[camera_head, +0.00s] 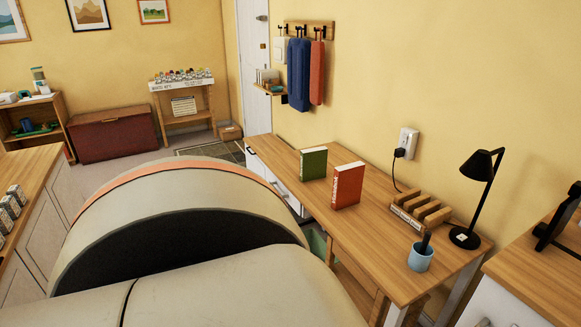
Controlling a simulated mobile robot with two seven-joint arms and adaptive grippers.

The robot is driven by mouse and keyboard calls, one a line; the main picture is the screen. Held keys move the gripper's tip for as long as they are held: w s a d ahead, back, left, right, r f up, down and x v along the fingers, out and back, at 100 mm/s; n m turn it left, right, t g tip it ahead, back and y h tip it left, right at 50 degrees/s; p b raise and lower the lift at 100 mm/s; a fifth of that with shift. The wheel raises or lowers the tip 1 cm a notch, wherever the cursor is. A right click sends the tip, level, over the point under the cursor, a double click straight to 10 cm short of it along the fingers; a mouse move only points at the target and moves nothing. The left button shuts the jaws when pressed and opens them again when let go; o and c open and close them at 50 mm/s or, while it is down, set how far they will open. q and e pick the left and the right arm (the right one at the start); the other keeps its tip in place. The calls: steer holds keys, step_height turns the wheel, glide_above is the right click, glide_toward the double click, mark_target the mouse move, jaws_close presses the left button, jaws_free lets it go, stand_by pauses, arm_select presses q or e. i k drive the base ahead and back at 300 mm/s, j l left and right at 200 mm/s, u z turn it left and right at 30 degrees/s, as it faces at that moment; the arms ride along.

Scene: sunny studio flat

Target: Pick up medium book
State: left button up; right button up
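Two books stand upright on the wooden desk (375,237) against the right wall. A green book (314,163) stands farther back, and a red-orange book with pale lettering on its spine (348,186) stands closer and a little to the right. The red-orange one looks slightly larger in this view. I cannot tell which is the medium book. Neither gripper shows. A large pale part of my own body with an orange band fills the lower left and hides the desk's left front side.
On the desk, a wooden slotted holder (420,209), a black lamp (478,190) and a blue cup (420,257) stand right of the books. A wall plug with a cord (405,146) is behind. Desk surface around the books is clear. A counter (30,215) is at left.

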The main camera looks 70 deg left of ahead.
mark_target(347, 179)
steer(key=u, duration=1.8)
steer(key=z, duration=0.4)
steer(key=i+j+z, duration=0.1)
steer(key=z, duration=0.25)
steer(key=j+z, duration=0.35)
steer(key=i+j+z, duration=0.1)
steer(key=j+z, duration=0.7)
steer(key=j, duration=0.4)
steer(key=j+z, duration=0.2)
steer(key=j, duration=0.8)
steer(key=k+j, duration=0.1)
steer(key=j, duration=1)
steer(key=k+j, duration=0.15)
steer(key=j, duration=0.4)
